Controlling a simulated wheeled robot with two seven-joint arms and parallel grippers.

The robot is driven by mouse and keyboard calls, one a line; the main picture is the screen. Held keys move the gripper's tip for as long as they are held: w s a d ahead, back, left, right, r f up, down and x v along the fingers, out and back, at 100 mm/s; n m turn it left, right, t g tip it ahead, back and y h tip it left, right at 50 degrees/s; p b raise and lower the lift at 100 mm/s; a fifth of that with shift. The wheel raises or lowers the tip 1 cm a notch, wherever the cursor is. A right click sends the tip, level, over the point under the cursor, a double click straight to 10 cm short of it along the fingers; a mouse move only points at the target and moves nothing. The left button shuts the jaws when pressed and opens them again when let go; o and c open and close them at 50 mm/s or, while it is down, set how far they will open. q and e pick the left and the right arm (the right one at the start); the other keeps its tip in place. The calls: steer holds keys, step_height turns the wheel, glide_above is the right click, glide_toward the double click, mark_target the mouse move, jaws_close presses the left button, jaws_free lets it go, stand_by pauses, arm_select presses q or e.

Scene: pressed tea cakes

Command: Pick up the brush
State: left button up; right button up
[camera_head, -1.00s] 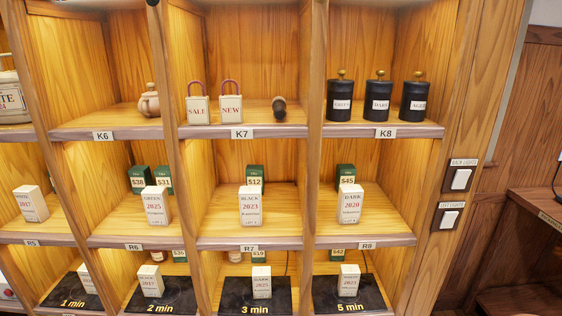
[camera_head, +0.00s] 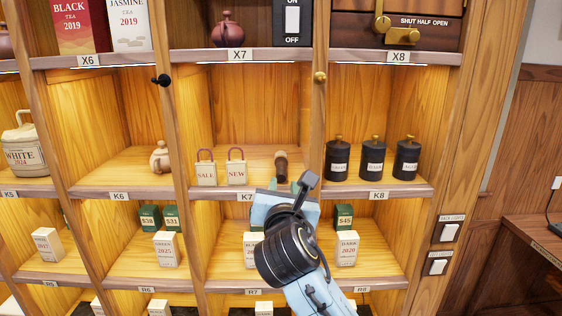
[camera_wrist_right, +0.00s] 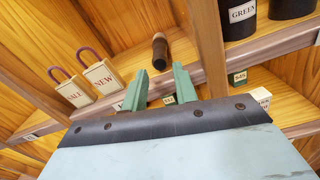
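The brush (camera_head: 281,165), a small dark brown cylinder-like piece, is in compartment K7, right of the SALE and NEW tags. It also shows in the right wrist view (camera_wrist_right: 160,50), end-on, just beyond the fingertips. My right gripper (camera_head: 284,187) is in front of and below the K7 shelf edge. In the right wrist view its two green fingers (camera_wrist_right: 161,82) are apart with nothing between them, so it is open. It is not touching the brush. My right arm covers part of the K7 label and the R7 compartment. My left gripper is not in view.
The SALE tag (camera_head: 206,172) and NEW tag (camera_head: 236,171) stand left of the brush. A wooden upright (camera_head: 316,130) separates K7 from K8, which holds black canisters (camera_head: 373,158). Compartment R7 below holds a white box (camera_head: 251,250). The space above the brush is clear.

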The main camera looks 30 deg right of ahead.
mark_target(282, 178)
steer(key=x, duration=0.2)
steer(key=p+x, duration=0.1)
steer(key=x, duration=0.5)
steer(key=shift+w+f, duration=0.3)
steer(key=shift+c, duration=0.2)
jaws_close()
steer(key=shift+a+r, duration=0.1)
